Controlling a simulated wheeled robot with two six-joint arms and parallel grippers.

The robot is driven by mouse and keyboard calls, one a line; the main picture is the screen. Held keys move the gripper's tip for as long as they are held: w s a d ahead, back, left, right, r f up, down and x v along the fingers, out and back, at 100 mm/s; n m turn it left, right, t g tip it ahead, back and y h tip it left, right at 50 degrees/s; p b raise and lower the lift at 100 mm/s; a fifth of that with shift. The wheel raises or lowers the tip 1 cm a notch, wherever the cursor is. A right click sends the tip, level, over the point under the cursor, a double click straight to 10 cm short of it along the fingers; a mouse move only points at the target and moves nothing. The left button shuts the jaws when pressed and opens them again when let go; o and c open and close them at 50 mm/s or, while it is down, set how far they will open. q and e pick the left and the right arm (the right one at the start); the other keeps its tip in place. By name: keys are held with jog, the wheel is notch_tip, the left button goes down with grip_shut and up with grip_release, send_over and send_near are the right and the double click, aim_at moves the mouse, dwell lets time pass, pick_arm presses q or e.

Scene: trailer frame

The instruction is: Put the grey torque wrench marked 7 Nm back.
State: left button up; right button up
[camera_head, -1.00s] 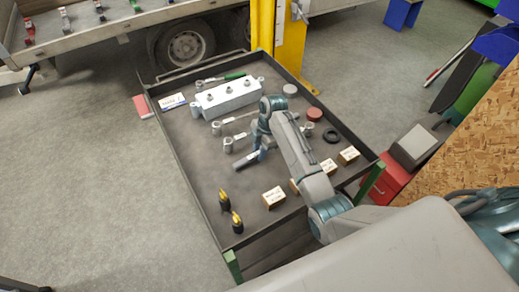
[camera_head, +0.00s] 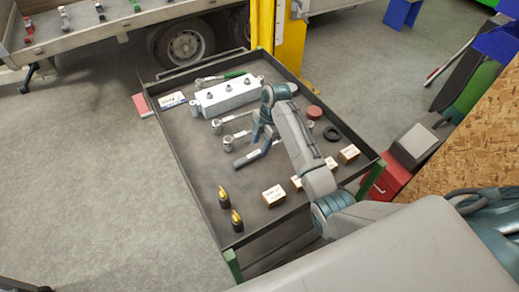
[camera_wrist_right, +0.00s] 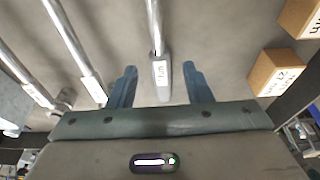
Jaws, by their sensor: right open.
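A wrench with a grey handle (camera_head: 243,160) lies on the dark cart top; its far end is hidden by my arm in the head view. In the right wrist view this handle (camera_wrist_right: 162,82) has a white label, too small to read surely. In the head view the right gripper (camera_head: 264,132) is just above the wrenches. Two silver wrenches (camera_head: 228,144) (camera_head: 216,127) lie beside it, towards the metal block. My left gripper is out of view.
The cart (camera_head: 190,178) has a raised rim. A metal block (camera_head: 228,96) stands at the back. Small labelled boxes (camera_head: 274,196) stand near the front right, with a black ring (camera_head: 332,134) and red tin (camera_head: 314,113) beyond. Two black-and-yellow items (camera_head: 237,221) stand at front left.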

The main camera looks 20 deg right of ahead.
jog(key=b+v, duration=0.1)
jog(key=v, duration=0.3)
jog(key=shift+w+d, duration=0.1)
jog(key=p+v, duration=0.3)
jog(key=v, duration=0.1)
jog(key=shift+r, duration=0.45)
